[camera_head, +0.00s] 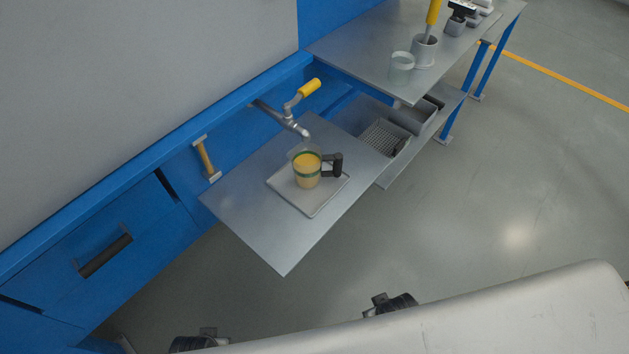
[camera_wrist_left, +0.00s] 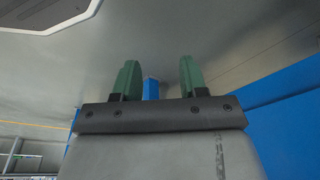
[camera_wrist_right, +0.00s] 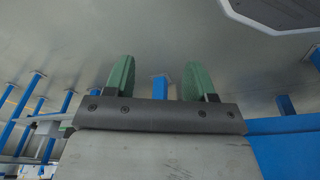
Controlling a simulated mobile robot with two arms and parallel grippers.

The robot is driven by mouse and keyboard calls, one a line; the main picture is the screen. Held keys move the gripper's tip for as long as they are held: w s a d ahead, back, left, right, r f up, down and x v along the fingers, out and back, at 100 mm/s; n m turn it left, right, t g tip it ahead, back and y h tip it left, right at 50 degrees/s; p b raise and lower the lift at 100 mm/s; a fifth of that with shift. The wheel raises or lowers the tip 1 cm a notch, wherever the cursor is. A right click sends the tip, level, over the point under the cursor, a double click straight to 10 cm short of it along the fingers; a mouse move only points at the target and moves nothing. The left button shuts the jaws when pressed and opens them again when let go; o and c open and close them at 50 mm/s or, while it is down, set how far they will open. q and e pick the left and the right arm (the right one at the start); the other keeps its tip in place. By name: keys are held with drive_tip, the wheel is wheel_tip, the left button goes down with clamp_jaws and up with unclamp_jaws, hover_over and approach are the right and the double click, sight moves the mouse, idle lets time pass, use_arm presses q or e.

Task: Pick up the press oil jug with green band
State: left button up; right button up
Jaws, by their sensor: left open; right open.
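The press oil jug with green band (camera_head: 307,172) stands upright in the head view. It is clear, holds yellow liquid and has a dark handle on its right side. It sits on a light square plate (camera_head: 313,208) on a grey metal shelf (camera_head: 275,240), below a spout. My left gripper (camera_wrist_left: 160,75) shows two green fingers apart with nothing between them. My right gripper (camera_wrist_right: 157,75) is also open and empty. The jug is in neither wrist view, and both grippers are apart from it.
A metal spout with a yellow handle (camera_head: 310,88) reaches over the jug's back side. A metal bench (camera_head: 360,50) at the upper right bears a clear glass (camera_head: 401,67) and a grey cup (camera_head: 424,50). Grey bins (camera_head: 412,118) stand below it. Open floor lies right of the shelf.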

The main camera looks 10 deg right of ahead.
drive_tip(key=w+a+r+m+t+b, duration=0.1)
drive_tip(key=w+r+m+b, duration=0.1)
drive_tip(key=w+r+b, duration=0.3)
drive_tip(key=m+t+y+b, duration=0.35)
drive_tip(key=m+t, duration=1.05)
drive_tip(key=m, duration=2)
approach(340, 167)
drive_tip(key=x, duration=0.5)
drive_tip(key=shift+a+r, duration=0.1)
drive_tip(key=shift+a, duration=0.05)
drive_tip(key=shift+b+x, duration=0.7)
drive_tip(key=shift+x, duration=2.1)
use_arm(q)
wheel_tip(340, 167, up, 14)
drive_tip(key=t, duration=0.1)
drive_tip(key=shift+w+f, duration=0.25)
drive_tip(key=shift+w, duration=0.05)
use_arm(e)
drive_tip(key=shift+c, duration=0.3)
